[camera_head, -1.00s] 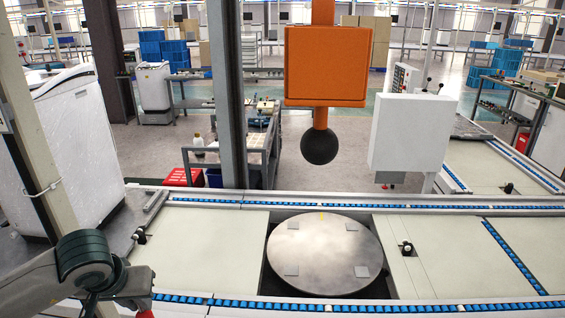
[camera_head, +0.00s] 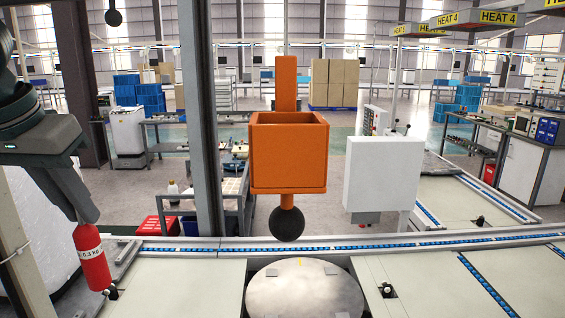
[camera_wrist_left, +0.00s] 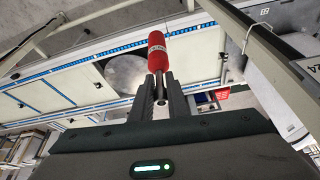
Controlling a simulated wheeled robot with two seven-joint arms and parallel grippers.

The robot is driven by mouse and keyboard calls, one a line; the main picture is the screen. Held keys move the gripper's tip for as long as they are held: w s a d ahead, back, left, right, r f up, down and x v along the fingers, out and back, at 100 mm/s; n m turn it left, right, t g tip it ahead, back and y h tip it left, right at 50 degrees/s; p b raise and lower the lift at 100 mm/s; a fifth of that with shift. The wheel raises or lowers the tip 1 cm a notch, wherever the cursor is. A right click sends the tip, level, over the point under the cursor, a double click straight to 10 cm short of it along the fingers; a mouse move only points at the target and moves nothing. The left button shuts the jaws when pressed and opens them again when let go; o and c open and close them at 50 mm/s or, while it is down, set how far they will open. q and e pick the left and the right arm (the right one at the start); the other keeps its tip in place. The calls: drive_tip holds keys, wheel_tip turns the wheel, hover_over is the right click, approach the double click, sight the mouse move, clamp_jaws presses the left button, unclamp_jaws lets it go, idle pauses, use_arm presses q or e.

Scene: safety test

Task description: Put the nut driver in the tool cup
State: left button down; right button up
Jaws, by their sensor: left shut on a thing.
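The nut driver (camera_head: 92,258) has a red handle with a white label. My left gripper (camera_head: 88,218) is shut on its shaft, and the handle hangs below the fingers at the left. In the left wrist view the red handle (camera_wrist_left: 157,52) points away beyond the fingertips (camera_wrist_left: 161,92). The tool cup appears to be the orange open-topped square box (camera_head: 288,158) near the middle, with an orange upright behind it and a black ball (camera_head: 287,223) beneath. It is well to the right of the gripper. The cup's floor is hidden. My right gripper is not in view.
A round metal plate (camera_head: 303,290) is set in the pale worktop (camera_head: 190,290) below the cup. A white box (camera_head: 383,175) stands right of the cup. A grey vertical post (camera_head: 208,130) stands between the nut driver and the cup.

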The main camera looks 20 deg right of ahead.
use_arm(q)
drive_tip(key=s+d+r+m+g+h+p, duration=0.1)
drive_tip(key=s+r+m, duration=0.2)
drive_tip(key=s+r, duration=0.9)
drive_tip(key=s+d+r+m+h+p, duration=0.1)
drive_tip(key=s+d+r+m, duration=0.1)
drive_tip(key=s+r, duration=1)
drive_tip(key=s+r+m, duration=0.2)
drive_tip(key=s+r, duration=0.7)
drive_tip(key=shift+a+r+m+g+p, duration=0.3)
drive_tip(key=shift+r+g+p, duration=0.05)
drive_tip(key=shift+g+p, duration=0.05)
drive_tip(key=shift+f, duration=0.1)
